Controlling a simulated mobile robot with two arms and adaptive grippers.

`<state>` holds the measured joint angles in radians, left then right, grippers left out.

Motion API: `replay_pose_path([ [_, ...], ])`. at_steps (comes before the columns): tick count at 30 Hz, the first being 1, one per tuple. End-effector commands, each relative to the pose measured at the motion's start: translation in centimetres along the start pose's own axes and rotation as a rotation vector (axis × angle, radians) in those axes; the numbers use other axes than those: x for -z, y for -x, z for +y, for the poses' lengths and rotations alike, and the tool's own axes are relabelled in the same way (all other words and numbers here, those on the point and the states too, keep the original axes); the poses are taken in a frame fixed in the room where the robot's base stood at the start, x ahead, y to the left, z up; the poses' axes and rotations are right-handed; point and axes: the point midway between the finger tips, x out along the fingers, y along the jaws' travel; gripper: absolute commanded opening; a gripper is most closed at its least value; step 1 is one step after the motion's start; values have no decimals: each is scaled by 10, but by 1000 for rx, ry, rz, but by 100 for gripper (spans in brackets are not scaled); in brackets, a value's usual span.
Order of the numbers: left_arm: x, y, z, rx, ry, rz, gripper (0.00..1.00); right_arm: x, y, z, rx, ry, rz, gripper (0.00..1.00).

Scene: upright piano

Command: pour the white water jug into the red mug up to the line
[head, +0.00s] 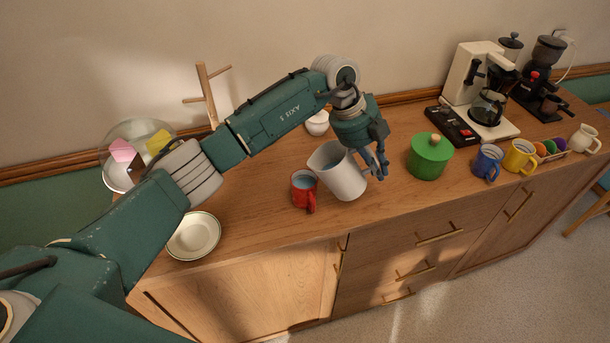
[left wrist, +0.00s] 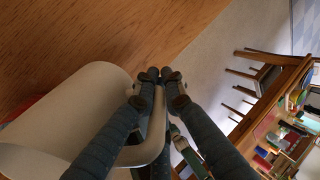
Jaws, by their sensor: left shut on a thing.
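The white water jug (head: 343,174) is in my left gripper (head: 378,168), whose fingers are closed on its handle at the right side. In the left wrist view the jug (left wrist: 60,120) fills the lower left, with my left gripper's fingers (left wrist: 160,80) around the handle. The red mug (head: 304,190) stands upright on the counter, with something bluish inside; its line cannot be made out. My right gripper is not in view.
A cream plate (head: 194,236) lies left of the mug near the front edge. A green pot (head: 430,157) stands right of my gripper. Behind are a white sugar bowl (head: 317,123) and a wooden mug stand (head: 208,95). Blue (head: 487,162) and yellow (head: 520,156) mugs stand further right.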

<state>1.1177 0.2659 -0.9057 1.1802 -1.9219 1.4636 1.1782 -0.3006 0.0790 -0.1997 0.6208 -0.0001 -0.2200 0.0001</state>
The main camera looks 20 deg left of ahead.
Motion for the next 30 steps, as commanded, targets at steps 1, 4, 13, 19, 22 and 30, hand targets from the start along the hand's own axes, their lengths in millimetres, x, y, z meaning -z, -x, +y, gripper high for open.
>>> replay_pose_path([
  [1, 0, -2, -1, -8, -1, -2, 0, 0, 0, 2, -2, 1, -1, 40],
  [4, 0, -9, -1, -36, -3, -10, 0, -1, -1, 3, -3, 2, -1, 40],
  [13, 0, -29, 2, -119, -5, -28, 0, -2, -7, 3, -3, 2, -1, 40],
  [19, -2, -48, 3, -228, -8, -55, 0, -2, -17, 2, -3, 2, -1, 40],
  [22, -2, -57, 4, -281, -9, -66, 0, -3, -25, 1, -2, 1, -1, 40],
  [30, -3, -74, 8, -400, -12, -92, 0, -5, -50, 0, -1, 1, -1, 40],
])
